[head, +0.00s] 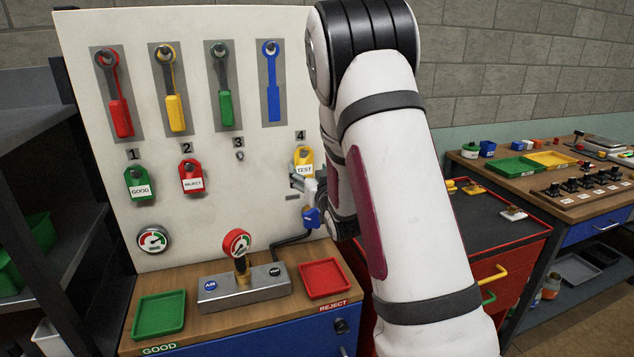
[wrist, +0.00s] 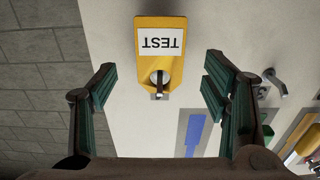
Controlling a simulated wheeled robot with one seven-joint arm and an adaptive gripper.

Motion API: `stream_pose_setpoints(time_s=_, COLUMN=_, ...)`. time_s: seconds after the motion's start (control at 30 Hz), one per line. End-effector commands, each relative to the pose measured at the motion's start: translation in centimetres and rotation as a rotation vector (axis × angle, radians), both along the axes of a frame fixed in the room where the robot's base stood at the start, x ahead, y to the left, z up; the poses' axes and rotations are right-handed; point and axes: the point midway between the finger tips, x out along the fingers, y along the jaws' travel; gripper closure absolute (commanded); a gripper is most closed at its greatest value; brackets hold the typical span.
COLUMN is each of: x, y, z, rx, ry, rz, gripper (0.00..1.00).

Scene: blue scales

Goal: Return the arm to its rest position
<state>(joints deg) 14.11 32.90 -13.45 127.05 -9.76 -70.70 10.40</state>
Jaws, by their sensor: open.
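My white arm (head: 405,190) reaches down across the right part of the head view, in front of the board's right edge. In that view its end is mostly hidden behind the arm itself. In the wrist view my gripper (wrist: 158,82) is open, with a dark green-padded finger on either side. A yellow TEST tag (wrist: 160,68) hangs on a hook in the gap between the fingers in that picture, with board showing on both sides of it. I cannot tell its depth from the fingertips. The tag also shows under number 4 in the head view (head: 303,157).
The white board (head: 220,190) holds hanging coloured tools and tags. A red cabinet (head: 500,262) stands close behind my arm. Dark shelves (head: 50,130) stand at left.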

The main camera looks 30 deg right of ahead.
Motion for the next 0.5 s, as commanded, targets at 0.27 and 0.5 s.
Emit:
stream_pose_setpoints(time_s=0.27, x=-5.2, y=1.5, z=0.0, rx=0.001, ry=0.001, rz=-0.001, gripper=0.31)
stream_pose_setpoints(time_s=0.5, x=-7.2, y=2.1, z=0.0, rx=0.0, ry=0.0, rz=0.0, gripper=0.31)
